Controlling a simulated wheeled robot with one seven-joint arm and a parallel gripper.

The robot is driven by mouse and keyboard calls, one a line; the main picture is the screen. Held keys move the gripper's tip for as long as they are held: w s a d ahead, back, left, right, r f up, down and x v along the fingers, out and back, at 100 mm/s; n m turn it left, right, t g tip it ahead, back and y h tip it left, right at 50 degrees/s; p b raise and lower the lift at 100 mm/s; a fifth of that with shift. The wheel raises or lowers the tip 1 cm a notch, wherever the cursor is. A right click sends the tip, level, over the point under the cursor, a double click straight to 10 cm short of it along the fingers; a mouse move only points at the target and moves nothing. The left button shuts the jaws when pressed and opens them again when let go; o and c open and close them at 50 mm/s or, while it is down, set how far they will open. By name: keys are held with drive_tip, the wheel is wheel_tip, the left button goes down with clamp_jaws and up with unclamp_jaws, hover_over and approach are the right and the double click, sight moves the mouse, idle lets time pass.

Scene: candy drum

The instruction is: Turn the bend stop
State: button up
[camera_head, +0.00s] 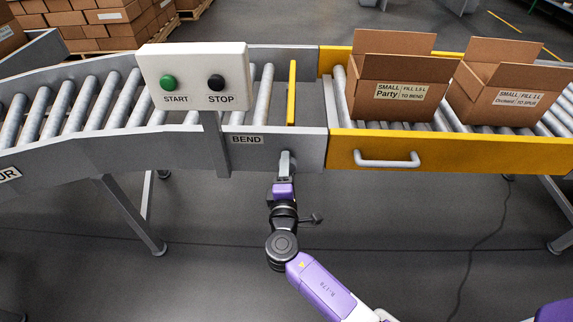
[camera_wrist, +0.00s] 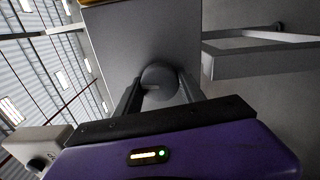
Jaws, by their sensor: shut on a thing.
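The bend stop shows as a yellow bar (camera_head: 292,93) standing across the rollers, beside the BEND label (camera_head: 247,139) in the head view. Below it on the grey conveyor side is a small grey knob (camera_head: 286,158), partly hidden by my gripper. In the wrist view the round dark grey knob (camera_wrist: 157,75) sits between the two fingers against a grey panel. My gripper (camera_head: 284,178) reaches it from the front and is shut on it; it also shows in the wrist view (camera_wrist: 159,88).
A control box (camera_head: 195,72) with green START and black STOP buttons stands left of the knob. A yellow section with a white handle (camera_head: 387,160) is at right, carrying open cartons (camera_head: 388,90) (camera_head: 505,90). The floor in front is mostly clear; a cable lies at right.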

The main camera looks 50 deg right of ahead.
drive_tip(key=shift+f+n, duration=0.15)
drive_tip(key=shift+n, duration=0.45)
drive_tip(key=o, duration=1.4)
drive_tip(key=shift+c, duration=0.2)
drive_tip(key=shift+s+a, duration=0.1)
drive_tip(key=shift+a, duration=0.05)
drive_tip(key=v, duration=0.7)
drive_tip(key=shift+s+a+p, duration=0.2)
drive_tip(key=shift+p, duration=0.2)
